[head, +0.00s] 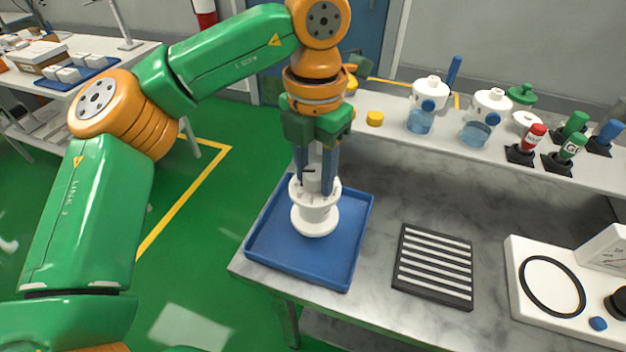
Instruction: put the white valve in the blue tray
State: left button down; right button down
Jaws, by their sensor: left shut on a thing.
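The white valve (316,217) is a round, stepped white piece with a wide base, seen in the head view over the blue tray (268,252). My left gripper (318,187) points down and is shut on the top of the valve. The valve looks upright. I cannot tell whether its base touches the tray floor or is held just above it. The tray lies at the left end of the grey marble counter. My right gripper is not in view.
A black slatted grille (433,267) lies right of the tray, and a white device (560,290) stands farther right. A shelf behind holds clear jars (421,120), a yellow cap (375,118) and coloured bottles (533,140). Bare counter lies between tray and grille.

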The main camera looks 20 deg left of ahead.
pick_arm(q)
jog(key=f, duration=0.3)
jog(key=shift+w+a+f, duration=0.1)
jog(key=shift+w+a, duration=0.05)
jog(key=shift+w, duration=0.1)
jog(key=shift+f, duration=0.4)
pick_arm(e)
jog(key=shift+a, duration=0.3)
pick_arm(q)
jog(key=shift+f, duration=0.2)
jog(key=shift+c, duration=2.1)
grip_release()
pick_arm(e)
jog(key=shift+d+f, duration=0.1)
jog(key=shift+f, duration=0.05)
pick_arm(q)
jog(key=shift+r, duration=0.15)
